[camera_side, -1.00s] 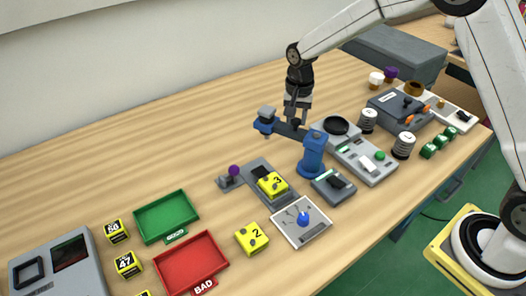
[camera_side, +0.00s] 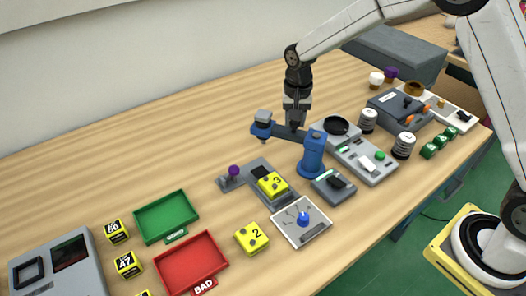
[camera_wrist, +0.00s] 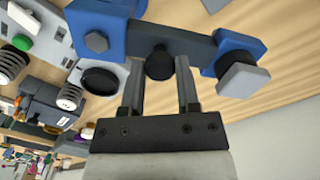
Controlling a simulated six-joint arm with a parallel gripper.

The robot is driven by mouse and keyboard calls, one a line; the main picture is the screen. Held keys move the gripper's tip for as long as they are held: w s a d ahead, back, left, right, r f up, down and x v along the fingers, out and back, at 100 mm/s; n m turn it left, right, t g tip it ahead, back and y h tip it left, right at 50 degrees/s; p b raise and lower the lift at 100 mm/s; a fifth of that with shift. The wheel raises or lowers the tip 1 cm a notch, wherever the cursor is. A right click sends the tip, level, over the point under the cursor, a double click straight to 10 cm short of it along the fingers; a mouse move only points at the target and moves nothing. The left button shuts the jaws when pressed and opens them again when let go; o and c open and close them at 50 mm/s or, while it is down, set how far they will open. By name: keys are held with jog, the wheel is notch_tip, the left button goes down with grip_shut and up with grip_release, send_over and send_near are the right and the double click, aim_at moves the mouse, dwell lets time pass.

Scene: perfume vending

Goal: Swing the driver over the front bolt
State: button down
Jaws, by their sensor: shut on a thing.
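The driver is a blue post (camera_side: 313,155) with a dark swing arm (camera_side: 277,132) and a blue head with a grey top (camera_side: 263,122) at its left end. My gripper (camera_side: 295,126) is shut on the black knob (camera_wrist: 159,64) on the middle of that arm; the jaws flank it in the wrist view. Yellow block 3 (camera_side: 272,186) sits on the grey fixture (camera_side: 258,172) in front of the post, with small grey bolts on its top. The driver head is behind and above the fixture, apart from the block. Which bolt is the front one is too small to tell.
A dial panel (camera_side: 318,232), yellow block 2 (camera_side: 251,238) and a grey switch box (camera_side: 333,187) stand nearby. Green (camera_side: 190,204) and red (camera_side: 215,243) trays lie to the left. The table behind the driver head is clear.

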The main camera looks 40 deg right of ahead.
jog(key=s+a+n, duration=0.2)
jog(key=s+n, duration=0.4)
jog(key=n, duration=0.6)
jog(key=shift+a+n, duration=0.4)
jog(key=shift+c, duration=1.7)
grip_release()
jog(key=shift+r, duration=0.1)
notch_tip(320, 180, up, 8)
jog(key=shift+s+d+f, duration=0.1)
jog(key=shift+s+f, duration=0.05)
jog(key=shift+f, duration=0.1)
